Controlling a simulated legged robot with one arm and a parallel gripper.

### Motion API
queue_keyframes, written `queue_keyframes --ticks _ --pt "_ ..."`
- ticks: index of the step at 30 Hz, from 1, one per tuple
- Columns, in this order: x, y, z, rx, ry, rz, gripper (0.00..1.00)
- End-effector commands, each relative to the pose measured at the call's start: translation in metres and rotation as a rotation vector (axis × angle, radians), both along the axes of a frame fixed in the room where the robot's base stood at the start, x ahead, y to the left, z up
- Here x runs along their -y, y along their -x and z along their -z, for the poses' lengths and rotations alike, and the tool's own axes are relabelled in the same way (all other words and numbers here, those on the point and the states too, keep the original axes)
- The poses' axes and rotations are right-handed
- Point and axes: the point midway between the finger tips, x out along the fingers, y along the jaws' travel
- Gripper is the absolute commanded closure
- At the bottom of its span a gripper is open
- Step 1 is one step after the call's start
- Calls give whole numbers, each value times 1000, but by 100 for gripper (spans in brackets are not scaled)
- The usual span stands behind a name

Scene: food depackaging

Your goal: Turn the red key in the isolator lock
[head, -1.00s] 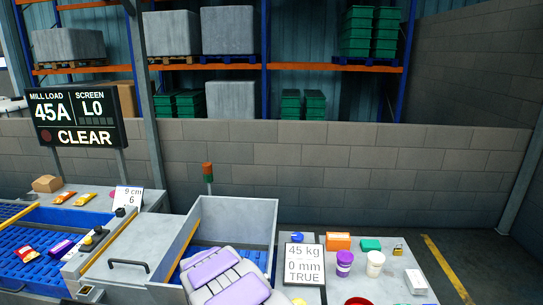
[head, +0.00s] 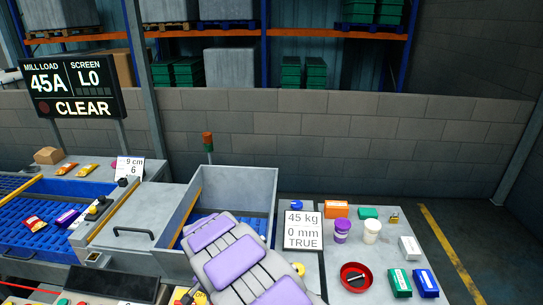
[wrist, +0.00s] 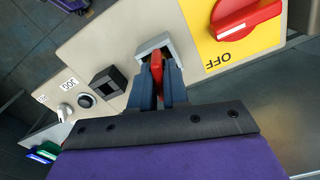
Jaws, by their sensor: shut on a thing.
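In the wrist view, my gripper (wrist: 159,84) is shut on the red key (wrist: 157,66), which stands between its two dark fingers. The key's far end meets the grey isolator lock (wrist: 151,45) on the beige panel (wrist: 105,46). Beside it is a large red rotary handle (wrist: 244,17) on a yellow plate (wrist: 222,52) marked OFF, which reads upside down here. How far the key sits in the lock is hidden by the fingers. In the head view my arm hides the lock and key.
The panel also carries a black square fitting (wrist: 108,82), a round black button (wrist: 86,101) and a small knob (wrist: 64,112). In the head view, a grey table (head: 325,265) at right holds a red bowl (head: 355,277), tubs and boxes. A status board (head: 75,92) reads CLEAR.

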Motion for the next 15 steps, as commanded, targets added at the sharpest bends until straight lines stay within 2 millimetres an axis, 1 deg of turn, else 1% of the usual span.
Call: queue_keyframes --ticks 1,6,15 --pt "0 0 0 0 0 0 83" --pt "0 0 0 0 0 -1 67" --pt "0 0 -1 1 -1 -2 66"
